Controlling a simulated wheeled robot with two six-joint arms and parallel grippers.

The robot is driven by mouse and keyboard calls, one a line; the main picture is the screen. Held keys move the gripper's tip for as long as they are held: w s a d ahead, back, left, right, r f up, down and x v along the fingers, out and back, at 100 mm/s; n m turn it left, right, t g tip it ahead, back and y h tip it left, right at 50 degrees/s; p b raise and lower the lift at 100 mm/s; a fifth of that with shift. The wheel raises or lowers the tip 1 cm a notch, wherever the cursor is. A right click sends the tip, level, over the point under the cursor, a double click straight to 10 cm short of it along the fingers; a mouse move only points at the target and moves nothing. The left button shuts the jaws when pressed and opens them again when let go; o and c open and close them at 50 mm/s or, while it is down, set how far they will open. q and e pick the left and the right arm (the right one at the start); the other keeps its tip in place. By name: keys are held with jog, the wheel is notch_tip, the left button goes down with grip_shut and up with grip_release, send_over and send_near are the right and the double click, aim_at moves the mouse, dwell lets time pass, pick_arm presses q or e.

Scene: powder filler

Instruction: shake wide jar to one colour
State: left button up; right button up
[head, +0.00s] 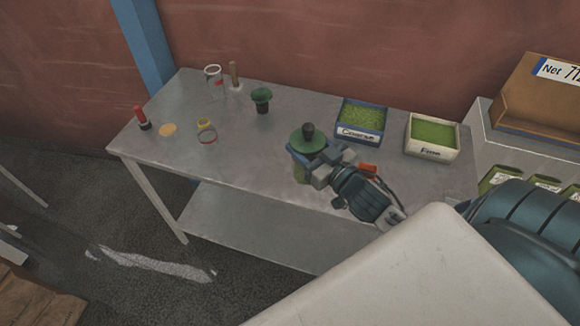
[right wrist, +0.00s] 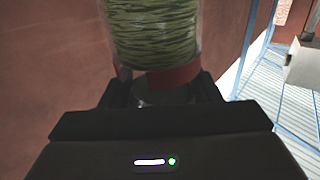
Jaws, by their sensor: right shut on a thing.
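In the right wrist view the clear jar (right wrist: 155,30) shows green powder with dark and light streaks, not one even colour. A red band (right wrist: 172,76) shows between the fingers (right wrist: 160,92). The head view does not settle whether the jar's base touches the table. My left gripper is out of view.
A blue tray marked Coarse (head: 360,135) and a white tray marked Fine (head: 433,155) hold green powder behind and right of the jar.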

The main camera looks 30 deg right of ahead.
aim_at(318, 140)
jog(key=shift+d, duration=1.5)
jog(key=shift+a, duration=0.75)
jog(key=a, duration=0.3)
jog(key=shift+a+r, duration=0.1)
jog(key=shift+a, duration=0.15)
jog(key=a+b, duration=0.6)
jog(key=a, duration=0.4)
jog(key=d+p, duration=0.6)
jog(key=d, duration=0.5)
jog(key=shift+d, duration=2)
jog(key=shift+a, duration=0.7)
jog(key=a+b, duration=0.1)
jog(key=a, duration=0.5)
jog(key=shift+a+b, duration=0.15)
jog(key=shift+b, duration=0.15)
